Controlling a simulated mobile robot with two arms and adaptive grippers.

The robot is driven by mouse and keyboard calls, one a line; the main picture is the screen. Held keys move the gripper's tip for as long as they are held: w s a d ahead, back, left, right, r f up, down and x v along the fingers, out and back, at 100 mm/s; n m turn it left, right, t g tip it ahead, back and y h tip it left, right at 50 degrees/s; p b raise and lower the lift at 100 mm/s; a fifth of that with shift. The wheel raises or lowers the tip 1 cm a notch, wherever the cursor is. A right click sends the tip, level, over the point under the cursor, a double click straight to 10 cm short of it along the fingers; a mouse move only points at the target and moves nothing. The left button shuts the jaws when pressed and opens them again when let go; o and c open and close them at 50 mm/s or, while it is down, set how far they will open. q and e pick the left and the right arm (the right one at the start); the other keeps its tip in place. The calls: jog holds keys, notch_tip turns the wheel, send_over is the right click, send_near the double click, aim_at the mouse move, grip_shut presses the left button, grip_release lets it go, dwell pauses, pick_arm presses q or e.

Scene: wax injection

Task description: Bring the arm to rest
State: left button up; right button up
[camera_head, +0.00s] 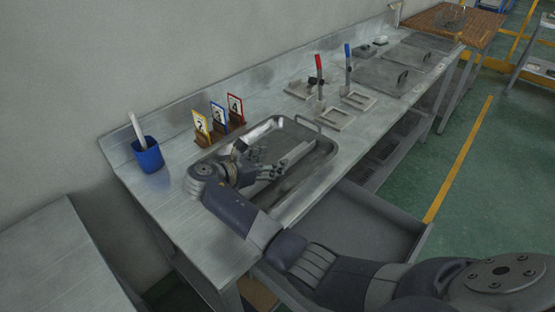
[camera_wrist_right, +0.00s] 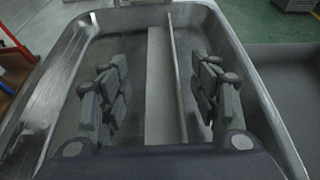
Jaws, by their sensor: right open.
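My right arm reaches in from the lower right of the head view. Its gripper (camera_head: 272,166) is over a metal tray (camera_head: 325,152) set in the steel workbench. In the right wrist view the two fingers of the gripper (camera_wrist_right: 160,95) stand wide apart, open, with nothing between them. Beneath them a long pale bar or divider (camera_wrist_right: 166,85) runs along the tray's inside. Whether the fingers touch the tray cannot be told. My left gripper is in neither view.
Number cards (camera_head: 218,117) in wooden stands and a blue cup (camera_head: 149,155) are behind the tray, by the wall. Fixtures with a red handle (camera_head: 319,64) and a blue handle (camera_head: 347,53) stand farther along the bench. An open grey drawer (camera_head: 375,225) juts out in front.

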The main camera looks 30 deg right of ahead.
jog(key=shift+v, duration=0.9)
